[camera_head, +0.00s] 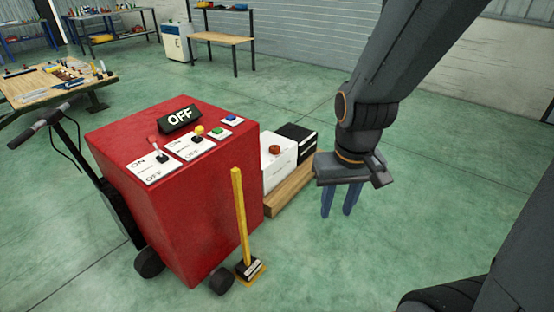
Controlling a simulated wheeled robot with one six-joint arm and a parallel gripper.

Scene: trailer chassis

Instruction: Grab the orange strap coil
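A small round orange-red item (274,149) sits on top of a white box (282,171) behind the red cabinet. It may be the orange strap coil, but it is too small to tell for sure. No other clear orange coil shows. My gripper (339,202) points down over the green floor, to the right of the white box. Its two blue fingers are apart with nothing visible between them. It is clear of the orange-red item.
A red wheeled cabinet (190,215) with switches and an OFF sign fills the left middle. A yellow post (240,215) stands at its corner. The white box and a black box (296,136) rest on a wooden base (290,192). Workbenches stand behind. The floor right of them is clear.

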